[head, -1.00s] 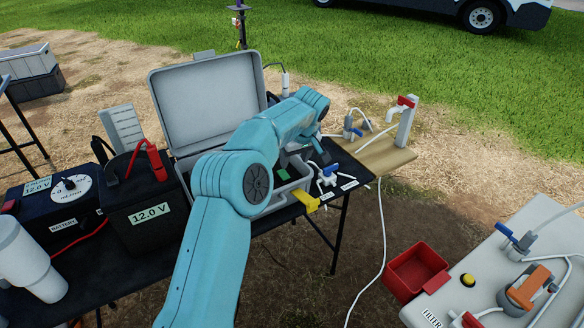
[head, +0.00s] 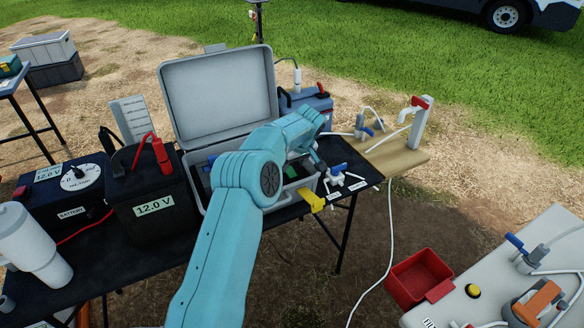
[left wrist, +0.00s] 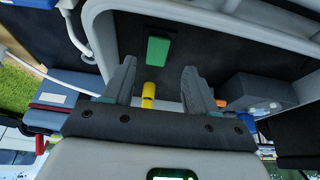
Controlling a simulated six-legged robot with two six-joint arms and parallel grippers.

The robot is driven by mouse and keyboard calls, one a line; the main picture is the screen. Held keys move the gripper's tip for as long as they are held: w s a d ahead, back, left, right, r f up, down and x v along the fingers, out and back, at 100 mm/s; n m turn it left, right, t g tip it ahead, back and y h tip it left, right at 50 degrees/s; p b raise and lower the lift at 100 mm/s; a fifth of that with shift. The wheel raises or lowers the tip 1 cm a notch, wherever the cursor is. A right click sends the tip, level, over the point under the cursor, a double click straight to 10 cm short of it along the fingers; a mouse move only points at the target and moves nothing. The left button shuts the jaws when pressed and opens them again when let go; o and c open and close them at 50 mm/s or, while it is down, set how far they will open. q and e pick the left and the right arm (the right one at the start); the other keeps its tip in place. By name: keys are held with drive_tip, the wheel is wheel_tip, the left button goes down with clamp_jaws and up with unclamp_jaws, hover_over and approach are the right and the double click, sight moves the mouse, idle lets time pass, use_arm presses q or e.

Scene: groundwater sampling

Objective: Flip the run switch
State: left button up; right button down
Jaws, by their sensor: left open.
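I cannot pick out the run switch with certainty. A black controller box (head: 62,196) with a white round dial (head: 80,178) and a 12.0 V label stands at the left of the table. My left gripper (head: 312,165) is over the right part of the open grey case (head: 216,95), small and partly hidden by its own arm. A green block (left wrist: 158,50) lies in the case beyond the fingertips, and a yellow piece (left wrist: 148,95) shows between the fingers. My right gripper does not show.
A black 12.0 V battery (head: 150,205) with a red clamp stands left of the case. A blue jug (head: 308,104) is behind it. Blue-handled valves (head: 335,175) and a tap board (head: 405,155) are at the right. A red bin (head: 415,277) is lower right.

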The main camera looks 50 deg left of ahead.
sight(290, 171)
use_arm(q)
drive_tip(key=x, duration=0.4)
drive_tip(key=shift+w+f, duration=0.15)
drive_tip(key=shift+w, duration=0.1)
drive_tip(key=shift+f, duration=0.1)
drive_tip(key=shift+s, duration=0.15)
drive_tip(key=shift+f, duration=0.1)
drive_tip(key=c, duration=0.3)
drive_tip(key=shift+a, duration=0.1)
drive_tip(key=c, duration=0.8)
drive_tip(key=shift+o, duration=0.3)
drive_tip(key=p, duration=0.2)
drive_tip(key=shift+a+r+h+p, duration=0.15)
drive_tip(key=shift+r+h+p, duration=0.2)
drive_tip(key=shift+r+h, duration=0.05)
drive_tip(key=shift+w+f+g+h+p, duration=0.2)
drive_tip(key=shift+g+h+p, duration=0.15)
drive_tip(key=shift+p, duration=0.25)
